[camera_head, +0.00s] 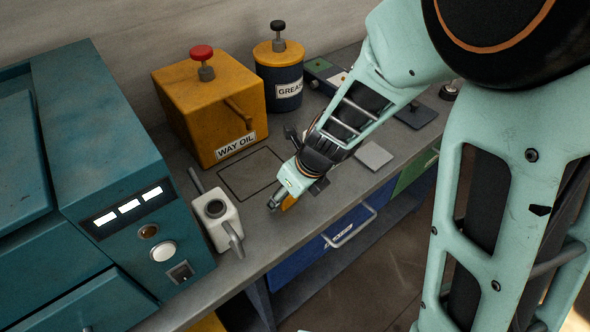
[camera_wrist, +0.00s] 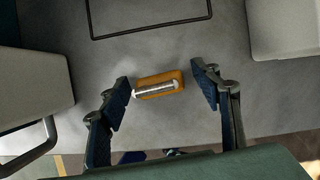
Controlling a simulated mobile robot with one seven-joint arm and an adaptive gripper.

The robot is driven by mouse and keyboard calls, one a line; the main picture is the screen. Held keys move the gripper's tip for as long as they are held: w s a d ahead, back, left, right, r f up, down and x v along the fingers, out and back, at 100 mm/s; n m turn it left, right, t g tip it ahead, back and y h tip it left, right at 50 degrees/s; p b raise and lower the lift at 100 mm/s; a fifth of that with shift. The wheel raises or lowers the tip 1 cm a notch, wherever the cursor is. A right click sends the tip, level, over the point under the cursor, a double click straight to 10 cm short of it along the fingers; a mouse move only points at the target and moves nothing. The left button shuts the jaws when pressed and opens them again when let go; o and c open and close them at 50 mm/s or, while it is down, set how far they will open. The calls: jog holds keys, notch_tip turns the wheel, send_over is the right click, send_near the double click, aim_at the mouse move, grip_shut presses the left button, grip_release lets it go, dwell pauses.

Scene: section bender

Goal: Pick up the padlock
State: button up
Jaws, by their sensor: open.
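The padlock shows in the wrist view as a small orange-yellow body (camera_wrist: 172,77) with a silvery bar along it. It lies on the grey bench top. My gripper (camera_wrist: 163,89) is open, with one finger on each side of the padlock. The left finger is close to its left end; a wider gap shows on the right. In the head view my gripper (camera_head: 294,197) points down at the bench near its front edge, and a bit of the orange padlock (camera_head: 289,202) shows beneath it, mostly hidden by the gripper.
A white block with a handle (camera_head: 213,222) stands left of my gripper. The yellow WAY OIL box (camera_head: 205,115) and GREASE can (camera_head: 279,80) stand behind. A black square outline (camera_head: 252,174) marks bare bench. A grey pad (camera_head: 374,155) lies right. The teal machine (camera_head: 95,160) fills the left.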

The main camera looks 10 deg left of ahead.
jog(key=shift+c, duration=0.4)
jog(key=c, duration=1.3)
jog(key=shift+w+r, duration=0.1)
